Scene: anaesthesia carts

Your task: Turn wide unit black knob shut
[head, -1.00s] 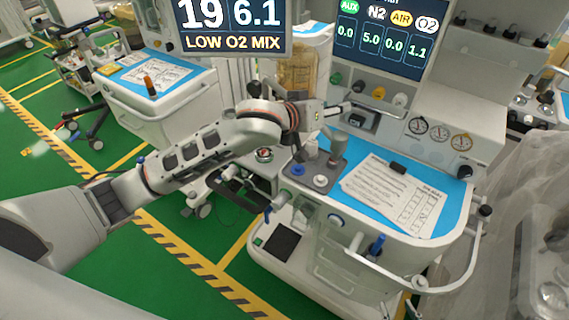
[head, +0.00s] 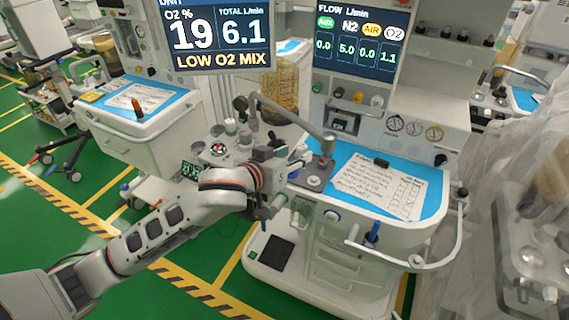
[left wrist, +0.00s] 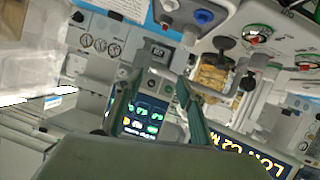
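The screen shows N2 at 5.0. My left gripper (head: 280,150) is below and left of that row, clear of the knobs, and partly hidden by its own wrist. In the left wrist view its two fingers (left wrist: 158,80) stand apart with nothing held between them. The flow screen (left wrist: 146,112) shows between them, tilted; I cannot pick out the black knob there. My right gripper is not in view.
A grey jointed arm (head: 285,112) on the unit stands between my gripper and the panel. Papers (head: 375,185) lie on the blue worktop (head: 430,197). The O2 screen (head: 215,35) reads LOW O2 MIX. A white cart (head: 150,135) stands at left.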

